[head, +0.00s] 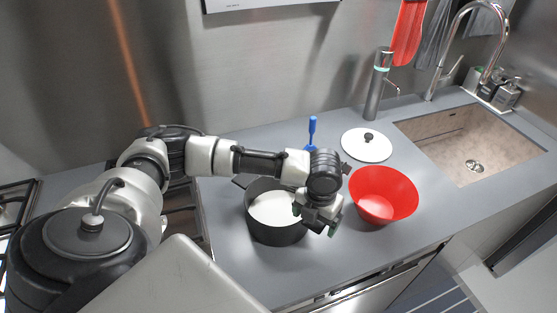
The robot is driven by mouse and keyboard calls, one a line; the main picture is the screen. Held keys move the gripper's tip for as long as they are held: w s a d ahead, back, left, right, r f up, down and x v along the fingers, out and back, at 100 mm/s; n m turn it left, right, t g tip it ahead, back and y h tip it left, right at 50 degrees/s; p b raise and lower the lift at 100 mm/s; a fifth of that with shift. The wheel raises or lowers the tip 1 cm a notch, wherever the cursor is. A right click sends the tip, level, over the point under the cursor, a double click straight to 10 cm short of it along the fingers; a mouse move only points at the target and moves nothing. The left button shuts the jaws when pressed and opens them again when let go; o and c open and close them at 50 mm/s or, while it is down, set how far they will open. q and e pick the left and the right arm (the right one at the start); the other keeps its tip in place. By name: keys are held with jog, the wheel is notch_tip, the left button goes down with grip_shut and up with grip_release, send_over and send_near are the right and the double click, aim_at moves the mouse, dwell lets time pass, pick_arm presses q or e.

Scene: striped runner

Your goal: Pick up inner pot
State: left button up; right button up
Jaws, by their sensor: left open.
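A dark round pot (262,232) stands on the grey counter, with a pale, whitish round surface (272,208) inside it. I cannot tell whether that surface is a separate inner pot or the pot's lining. My left arm reaches in from the left across the pot's far side. My left gripper (317,218) is open and points down at the pot's right rim, hiding part of it. I cannot tell whether the fingers touch the rim. My right gripper is not in view.
A red bowl (384,196) stands close to the right of my left gripper. A white lid (366,146) with a dark knob and a blue-handled tool (312,131) are behind. The sink (470,150) is at right. The counter's front is clear.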

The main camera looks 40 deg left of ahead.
pick_arm(q)
jog(key=shift+r, duration=0.1)
jog(key=c, duration=1.2)
jog(key=shift+w, duration=0.1)
